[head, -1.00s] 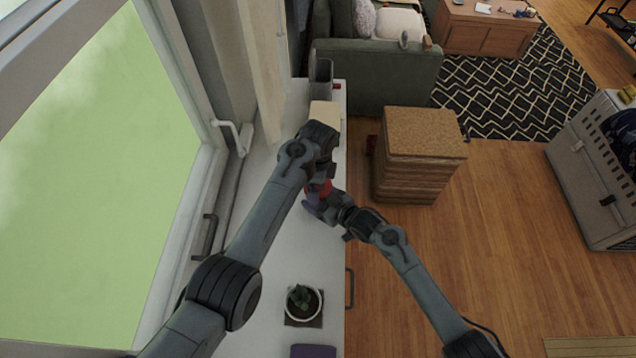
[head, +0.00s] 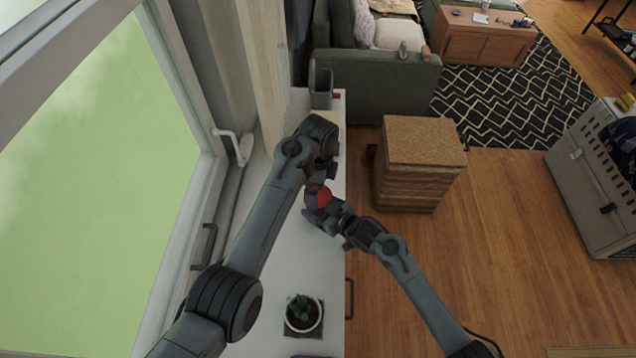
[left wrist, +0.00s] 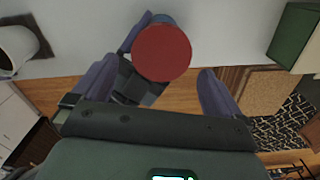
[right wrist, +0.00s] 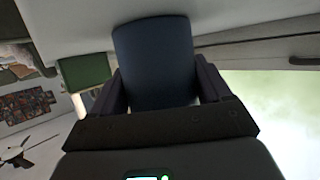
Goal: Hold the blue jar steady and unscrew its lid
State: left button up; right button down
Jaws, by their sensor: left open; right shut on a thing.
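The blue jar (right wrist: 155,65) stands between the fingers of my right gripper (right wrist: 160,85), which is shut on its sides. The red lid (left wrist: 161,54) is on top of the jar; it also shows in the head view (head: 319,196). A sliver of blue jar shows past its rim in the left wrist view (left wrist: 163,18). My left gripper (left wrist: 160,68) is open, its fingers apart on either side of the lid's near edge. In the head view my left gripper (head: 323,172) is just beyond the lid, with a visible gap. Whether the lid's thread is loose cannot be seen.
The white counter (head: 290,255) runs along the window. A potted plant (head: 303,313) stands near its front, a grey container (head: 321,88) at its far end. A cork-topped stack (head: 425,145) stands on the floor to the right, near the green sofa (head: 395,85).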

pick_arm(q)
jog(key=shift+s+f+m, duration=0.2)
jog(key=shift+s+m, duration=0.2)
jog(key=shift+m, duration=0.8)
jog(key=shift+s+r+m, duration=0.1)
jog(key=shift+r+m, duration=0.1)
jog(key=shift+m, duration=0.5)
jog(key=shift+r+m, duration=0.3)
jog(key=shift+m, duration=0.3)
jog(key=shift+w+r+m, duration=0.2)
jog(key=shift+r+m, duration=0.1)
jog(key=shift+r, duration=0.2)
jog(key=shift+w+r+m, duration=0.15)
jog(key=shift+r+m, duration=0.15)
jog(key=shift+r, duration=0.15)
jog(key=shift+w+r, duration=0.1)
jog(key=shift+w, duration=0.1)
jog(key=shift+f, duration=3.6)
